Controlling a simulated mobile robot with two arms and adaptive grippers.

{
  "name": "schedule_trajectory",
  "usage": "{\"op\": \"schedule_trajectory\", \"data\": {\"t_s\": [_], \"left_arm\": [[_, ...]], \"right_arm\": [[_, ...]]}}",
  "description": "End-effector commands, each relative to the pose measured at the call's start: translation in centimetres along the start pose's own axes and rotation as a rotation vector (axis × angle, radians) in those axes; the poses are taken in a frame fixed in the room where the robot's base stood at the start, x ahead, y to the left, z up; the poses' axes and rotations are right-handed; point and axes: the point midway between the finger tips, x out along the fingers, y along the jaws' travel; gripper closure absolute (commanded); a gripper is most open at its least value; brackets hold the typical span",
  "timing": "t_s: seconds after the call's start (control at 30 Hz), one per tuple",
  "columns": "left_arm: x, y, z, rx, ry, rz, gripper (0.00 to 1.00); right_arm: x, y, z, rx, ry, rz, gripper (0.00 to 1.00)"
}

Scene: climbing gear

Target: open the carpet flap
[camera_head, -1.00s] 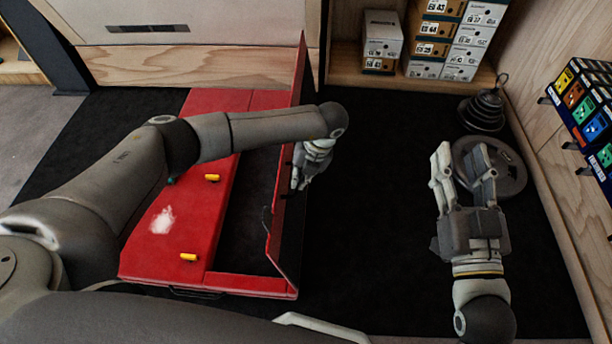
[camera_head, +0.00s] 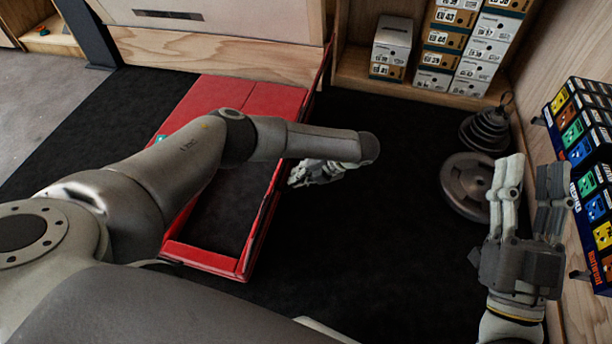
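The red pad (camera_head: 262,100) lies on the dark floor at left centre, partly hidden behind my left arm. Its dark inner area (camera_head: 225,205) shows. A thin red flap edge (camera_head: 257,240) runs along the pad's right side, seen nearly edge-on; I cannot tell its exact angle. My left gripper (camera_head: 296,182) is just right of this edge, with its fingers pointing left. Its finger gap is unclear, and I cannot tell whether it touches the flap. My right gripper (camera_head: 532,170) is open and empty at the right, fingers pointing up in the picture.
Grey weight plates (camera_head: 466,186) lie beyond and left of my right gripper, with a dark stacked weight (camera_head: 486,132) behind. Shoe boxes (camera_head: 391,48) stand at the back. A rack of colourful packs (camera_head: 582,140) is on the right wall. The floor between my grippers is clear.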

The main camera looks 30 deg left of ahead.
Motion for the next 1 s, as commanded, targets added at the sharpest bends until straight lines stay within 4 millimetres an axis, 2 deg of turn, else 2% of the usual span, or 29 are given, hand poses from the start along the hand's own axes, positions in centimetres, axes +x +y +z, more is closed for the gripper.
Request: {"op": "schedule_trajectory", "data": {"t_s": [0.03,0.43,0.5,0.67,1.0], "left_arm": [[2.09,0.04,-0.34,-0.010,0.009,0.014,1.00],[2.17,0.10,-0.35,-0.010,0.009,0.018,1.00],[2.17,0.09,-0.35,-0.010,0.009,0.018,0.89],[2.19,0.10,-0.38,-0.009,0.011,0.018,0.68],[2.01,0.01,-0.48,-0.004,0.014,0.013,0.67]], "right_arm": [[-0.15,-0.02,0.15,0.001,0.007,0.000,0.60],[-0.15,-0.05,0.02,0.001,0.013,-0.001,0.60],[-0.15,-0.05,0.03,0.001,0.013,-0.001,0.60],[-0.15,-0.05,0.04,0.001,0.013,-0.001,0.60],[-0.09,-0.01,-0.09,0.000,0.014,0.000,0.60]]}}
